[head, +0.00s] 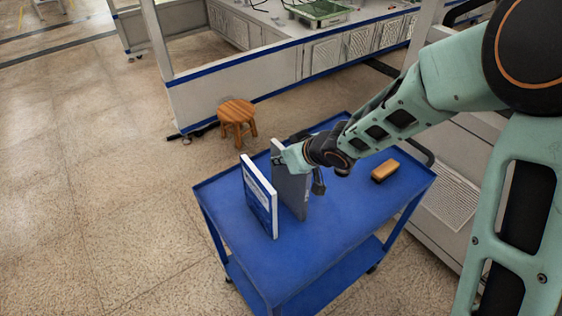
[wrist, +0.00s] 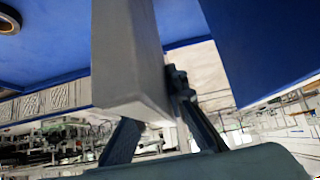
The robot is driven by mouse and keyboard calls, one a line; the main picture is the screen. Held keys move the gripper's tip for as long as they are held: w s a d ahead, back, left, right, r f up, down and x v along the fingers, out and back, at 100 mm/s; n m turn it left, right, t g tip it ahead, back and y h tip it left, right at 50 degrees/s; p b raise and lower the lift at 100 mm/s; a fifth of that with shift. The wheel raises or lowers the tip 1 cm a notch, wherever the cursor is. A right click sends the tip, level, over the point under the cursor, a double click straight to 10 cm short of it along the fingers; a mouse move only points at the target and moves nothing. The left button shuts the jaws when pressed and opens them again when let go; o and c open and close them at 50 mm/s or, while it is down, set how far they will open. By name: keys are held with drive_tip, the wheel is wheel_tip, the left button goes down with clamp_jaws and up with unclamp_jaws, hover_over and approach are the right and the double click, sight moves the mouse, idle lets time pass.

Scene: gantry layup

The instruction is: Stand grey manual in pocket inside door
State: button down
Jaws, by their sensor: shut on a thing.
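The grey manual (head: 290,190) stands upright on its edge over the blue cart. My gripper (head: 279,158) is shut on its upper edge. In the wrist view the grey manual (wrist: 125,55) runs between my two fingers (wrist: 155,112), which press on its sides. I cannot tell whether its lower edge touches the cart top. A blue and white manual (head: 260,195) stands upright to its left, apart from it. No door with a pocket can be made out in either view.
The blue cart (head: 340,212) has a tan block (head: 385,171) at its right side. A round ring-shaped thing (wrist: 8,20) shows at the wrist view's corner. A wooden stool (head: 237,112) stands behind the cart, before a long bench (head: 235,85). Floor at left is clear.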

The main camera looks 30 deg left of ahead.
drive_tip(key=c, duration=1.9)
unclamp_jaws()
drive_tip(key=shift+c, duration=0.2)
drive_tip(key=p+v, duration=0.6)
drive_tip(key=v, duration=0.6)
drive_tip(key=shift+r, duration=0.1)
